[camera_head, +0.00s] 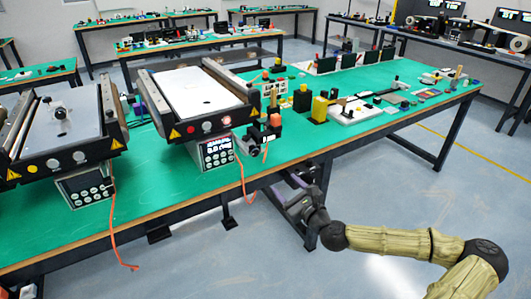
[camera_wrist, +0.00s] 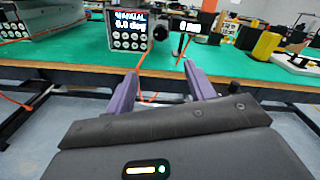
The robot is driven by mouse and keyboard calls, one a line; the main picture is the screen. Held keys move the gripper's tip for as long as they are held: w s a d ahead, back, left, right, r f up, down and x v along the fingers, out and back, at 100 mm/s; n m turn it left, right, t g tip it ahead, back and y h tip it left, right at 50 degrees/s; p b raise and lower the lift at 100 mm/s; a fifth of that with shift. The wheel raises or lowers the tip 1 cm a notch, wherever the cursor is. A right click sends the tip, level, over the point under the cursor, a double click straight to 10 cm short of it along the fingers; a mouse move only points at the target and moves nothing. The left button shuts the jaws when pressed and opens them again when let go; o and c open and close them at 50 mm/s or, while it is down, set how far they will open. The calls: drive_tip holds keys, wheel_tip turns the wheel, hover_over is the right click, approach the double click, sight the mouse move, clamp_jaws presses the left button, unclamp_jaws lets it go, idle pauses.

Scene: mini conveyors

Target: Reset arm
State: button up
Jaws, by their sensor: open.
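My gripper (camera_wrist: 160,75) shows in the wrist view with its two purple fingers spread apart and nothing between them. In the head view my gripper (camera_head: 290,190) is at the front edge of the green-topped table (camera_head: 330,135), low and beside the table's front leg area. My arm reaches in from the lower right of the head view. In the wrist view the table edge (camera_wrist: 240,90) lies beyond the fingers, with a control box (camera_wrist: 130,30) above and to the left of them.
Two mini conveyors stand on the table, one at left (camera_head: 60,125) and one at centre (camera_head: 200,92). An orange cable (camera_head: 113,235) hangs over the front edge. Yellow and black blocks (camera_head: 319,108) stand to the right. The floor (camera_head: 400,200) right of the table is clear.

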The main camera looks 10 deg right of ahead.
drive_tip(key=s+a+f+n+g+y, duration=0.2)
drive_tip(key=s+a+f+n+g, duration=0.15)
drive_tip(key=a+f+n, duration=0.2)
drive_tip(key=s+a+f+n+g+y, duration=0.1)
drive_tip(key=s+a+f+n+g, duration=0.1)
drive_tip(key=a+f+n+g, duration=0.3)
drive_tip(key=s+f+n+g+h, duration=0.4)
drive_tip(key=s+n+g, duration=0.2)
drive_tip(key=s+n, duration=0.35)
drive_tip(key=s+d+r+n+h, duration=0.2)
drive_tip(key=s+r+n, duration=0.2)
drive_tip(key=r, duration=0.3)
drive_tip(key=s+d+r+n+h, duration=0.2)
drive_tip(key=s+r+n+h, duration=0.1)
drive_tip(key=r+n, duration=0.3)
wheel_tip(320, 180, up, 18)
drive_tip(key=m+p, duration=0.1)
drive_tip(key=p, duration=1.6)
drive_tip(key=shift+d, duration=0.25)
drive_tip(key=shift+s, duration=0.1)
